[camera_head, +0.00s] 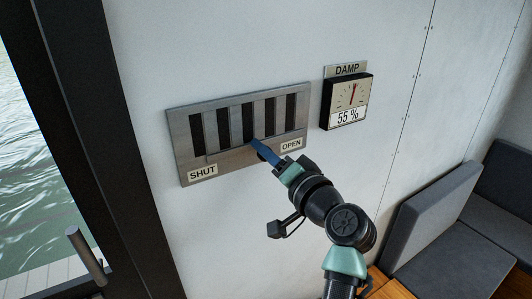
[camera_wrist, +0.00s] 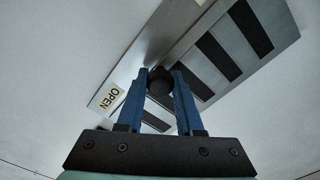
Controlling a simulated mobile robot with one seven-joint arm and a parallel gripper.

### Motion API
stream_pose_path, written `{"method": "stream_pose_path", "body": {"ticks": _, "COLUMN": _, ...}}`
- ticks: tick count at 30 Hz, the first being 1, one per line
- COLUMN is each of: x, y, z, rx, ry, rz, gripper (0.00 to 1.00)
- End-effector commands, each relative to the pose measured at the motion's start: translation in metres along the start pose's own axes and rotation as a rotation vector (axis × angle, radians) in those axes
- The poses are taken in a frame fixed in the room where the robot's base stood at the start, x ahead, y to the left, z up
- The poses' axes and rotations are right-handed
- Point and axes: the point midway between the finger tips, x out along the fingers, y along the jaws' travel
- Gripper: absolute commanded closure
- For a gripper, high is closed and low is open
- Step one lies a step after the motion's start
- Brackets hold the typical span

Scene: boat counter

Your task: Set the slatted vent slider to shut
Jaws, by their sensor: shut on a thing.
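The slatted vent (camera_head: 182,122) is a grey metal plate on the white wall, with several dark upright slots showing between its slats. A SHUT label (camera_head: 202,172) is at its lower left and an OPEN label (camera_head: 291,144) at its lower right. My gripper (camera_head: 257,144) reaches the lower part of the plate, between the labels and nearer OPEN. In the wrist view, its blue fingers (camera_wrist: 161,78) are shut on the round black slider knob (camera_wrist: 159,88), one finger on each side. The knob is mostly hidden by the fingers in the head view.
A damp gauge (camera_head: 347,101) reading 55 % is on the wall right of the vent. A dark window frame (camera_head: 110,130) stands at the left, with water beyond. Grey cushioned seats (camera_head: 445,240) are at the lower right. The wall left of the vent is bare.

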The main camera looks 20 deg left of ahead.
Motion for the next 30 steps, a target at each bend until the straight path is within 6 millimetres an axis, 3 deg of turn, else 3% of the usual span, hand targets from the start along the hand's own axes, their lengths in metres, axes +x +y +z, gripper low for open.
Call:
{"method": "stream_pose_path", "body": {"ticks": 24, "x": 0.000, "y": 0.000, "z": 0.001, "rx": 0.000, "ry": -0.001, "rz": 0.001, "gripper": 1.00}}
{"method": "stream_pose_path", "body": {"ticks": 30, "x": 0.001, "y": -0.011, "z": 0.018, "rx": 0.000, "ry": -0.004, "rz": 0.000, "gripper": 1.00}}
